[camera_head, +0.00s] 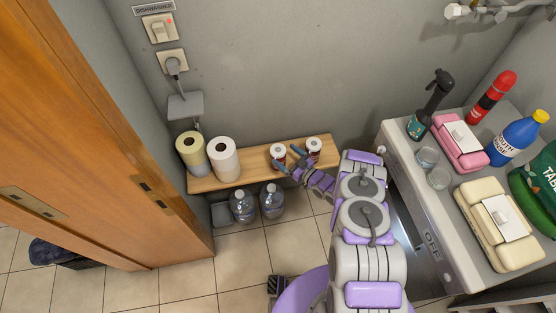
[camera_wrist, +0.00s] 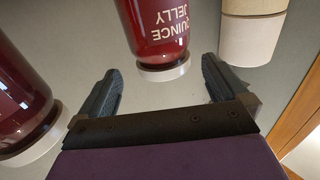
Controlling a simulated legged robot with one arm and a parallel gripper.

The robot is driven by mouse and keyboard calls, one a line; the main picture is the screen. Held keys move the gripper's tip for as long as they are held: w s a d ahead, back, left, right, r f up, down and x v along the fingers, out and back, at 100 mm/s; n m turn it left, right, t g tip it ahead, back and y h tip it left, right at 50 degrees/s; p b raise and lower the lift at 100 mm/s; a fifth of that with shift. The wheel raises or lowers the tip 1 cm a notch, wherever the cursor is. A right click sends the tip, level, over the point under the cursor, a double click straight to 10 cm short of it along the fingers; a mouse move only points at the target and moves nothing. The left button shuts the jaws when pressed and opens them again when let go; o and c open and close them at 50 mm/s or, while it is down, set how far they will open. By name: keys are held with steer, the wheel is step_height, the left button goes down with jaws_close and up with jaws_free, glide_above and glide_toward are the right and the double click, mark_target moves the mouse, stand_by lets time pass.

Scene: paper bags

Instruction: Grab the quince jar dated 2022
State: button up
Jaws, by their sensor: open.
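A dark red jar with a white lid (camera_wrist: 160,32) reads "QUINCE JELLY" upside down in the wrist view; no date is readable. It appears to be the left jar (camera_head: 278,155) on the wooden shelf in the head view. A second red jar (camera_wrist: 18,100) is at the left of the wrist view, its label turned away; it appears to be the right jar (camera_head: 314,148) in the head view. My gripper (camera_wrist: 162,68) is open and empty. The first jar's lid end shows between its fingertips; I cannot tell whether they touch it.
Two paper rolls (camera_head: 224,158) stand at the left of the wooden shelf (camera_head: 245,178). Water bottles (camera_head: 272,200) stand below it. The white counter (camera_head: 460,210) at the right holds a soap pump, wipes packs, glasses and bottles. A wooden door (camera_head: 90,130) is at the left.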

mark_target(275, 147)
steer(key=shift+b+x, duration=1.4)
steer(key=shift+x, duration=1.9)
steer(key=shift+s+r, duration=0.1)
steer(key=shift+r, duration=0.1)
jaws_close()
